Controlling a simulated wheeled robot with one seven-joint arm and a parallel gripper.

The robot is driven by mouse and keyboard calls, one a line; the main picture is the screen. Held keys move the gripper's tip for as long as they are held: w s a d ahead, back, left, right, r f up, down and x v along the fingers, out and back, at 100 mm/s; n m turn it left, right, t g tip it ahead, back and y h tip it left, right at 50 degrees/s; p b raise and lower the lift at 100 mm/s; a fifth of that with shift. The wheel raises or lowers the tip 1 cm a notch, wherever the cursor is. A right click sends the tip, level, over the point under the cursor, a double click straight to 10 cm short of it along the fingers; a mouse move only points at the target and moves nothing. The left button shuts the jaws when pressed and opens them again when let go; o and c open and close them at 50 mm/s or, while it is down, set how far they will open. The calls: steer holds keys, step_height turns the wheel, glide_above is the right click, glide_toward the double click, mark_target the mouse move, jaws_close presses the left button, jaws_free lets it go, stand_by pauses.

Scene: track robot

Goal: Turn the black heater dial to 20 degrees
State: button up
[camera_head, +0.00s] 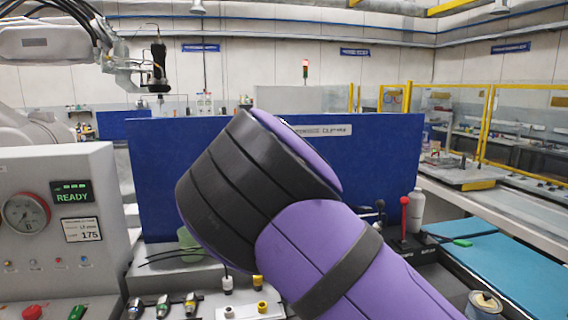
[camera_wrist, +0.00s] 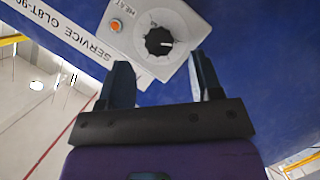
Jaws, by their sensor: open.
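The black heater dial (camera_wrist: 159,41) sits on a light grey control box (camera_wrist: 185,22), with tick marks around it and a pale pointer line on its face. The box is fixed to a blue panel and has an orange button or lamp (camera_wrist: 116,25) beside the dial. My gripper (camera_wrist: 164,80) is open and empty in the wrist view, its two dark fingers apart, with the dial beyond the gap between their tips and not touched. In the head view my purple and black arm hides the dial and the gripper.
The blue panel (camera_head: 155,180) stands upright in the middle. A grey machine with a gauge (camera_head: 27,214) and a READY display (camera_head: 71,191) is at left. Connectors (camera_head: 190,305), a red-knobbed lever (camera_head: 404,215), a grey bottle (camera_head: 416,212) and a can (camera_head: 484,303) stand around my arm.

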steer(key=v, duration=0.7)
steer(key=shift+d, duration=0.1)
steer(key=d+f+m+g+h, duration=0.2)
steer(key=d+f+m+g, duration=0.15)
steer(key=d, duration=1.25)
steer(key=s+d+m+g+y, duration=0.1)
steer(key=s+d+m+g, duration=0.1)
steer(key=s+d, duration=0.3)
steer(key=s+d+m+g, duration=0.2)
steer(key=s+d, duration=0.1)
steer(key=d, duration=0.5)
steer(key=s+d+r+m+g+y, duration=0.1)
steer(key=s+d+r, duration=0.25)
steer(key=s, duration=0.75)
steer(key=s+d+r+m+g+y, duration=0.15)
steer(key=s+d, duration=0.25)
steer(key=s, duration=0.7)
steer(key=s+h, duration=0.1)
steer(key=s, duration=1.6)
steer(key=shift+s+f, duration=0.2)
